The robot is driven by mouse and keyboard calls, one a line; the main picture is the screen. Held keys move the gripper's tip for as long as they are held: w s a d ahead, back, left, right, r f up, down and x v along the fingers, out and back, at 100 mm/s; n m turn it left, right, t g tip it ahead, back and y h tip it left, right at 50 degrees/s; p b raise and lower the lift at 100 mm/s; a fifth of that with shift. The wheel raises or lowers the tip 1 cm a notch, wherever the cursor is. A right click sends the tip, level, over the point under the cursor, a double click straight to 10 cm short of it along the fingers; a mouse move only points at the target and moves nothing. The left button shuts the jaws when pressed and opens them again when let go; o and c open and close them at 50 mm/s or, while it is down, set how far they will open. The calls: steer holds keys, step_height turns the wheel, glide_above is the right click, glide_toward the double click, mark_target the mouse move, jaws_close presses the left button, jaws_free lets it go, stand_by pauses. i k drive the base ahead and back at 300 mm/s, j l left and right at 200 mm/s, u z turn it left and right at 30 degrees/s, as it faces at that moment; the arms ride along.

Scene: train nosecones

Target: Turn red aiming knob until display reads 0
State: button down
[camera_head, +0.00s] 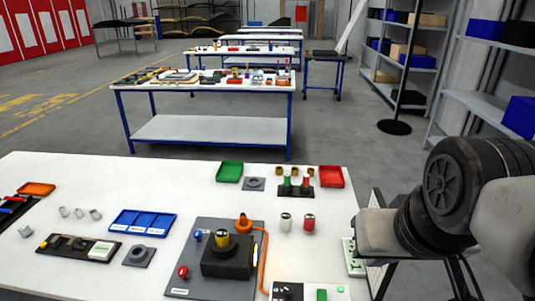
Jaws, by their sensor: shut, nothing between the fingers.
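A small red knob (183,272) stands at the left front of a grey plate (205,285) on the near white table. A small pale strip (180,291) lies on the plate just in front of the knob; it may be the display, and no digits can be read. A blue knob (198,235) stands farther back on the same plate. A black block (228,262) with a yellow-and-dark cylinder (222,239) on top stands to their right. My arm's dark joint and pale links fill the right side, away from the knob. My gripper is not visible.
An orange piece (243,223) with an orange cable is at the plate's back right. A blue tray (143,223), a black panel (75,246) and a grey ring block (138,256) lie left. Two cylinders, silver (286,222) and red (308,224), stand right. Bare tabletop lies between.

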mark_target(183, 272)
steer(key=k+j+u, duration=0.1)
steer(key=j+u, duration=0.25)
steer(key=u, duration=0.15)
steer(key=j+u, duration=0.35)
steer(key=u, duration=0.15)
steer(key=k, duration=0.05)
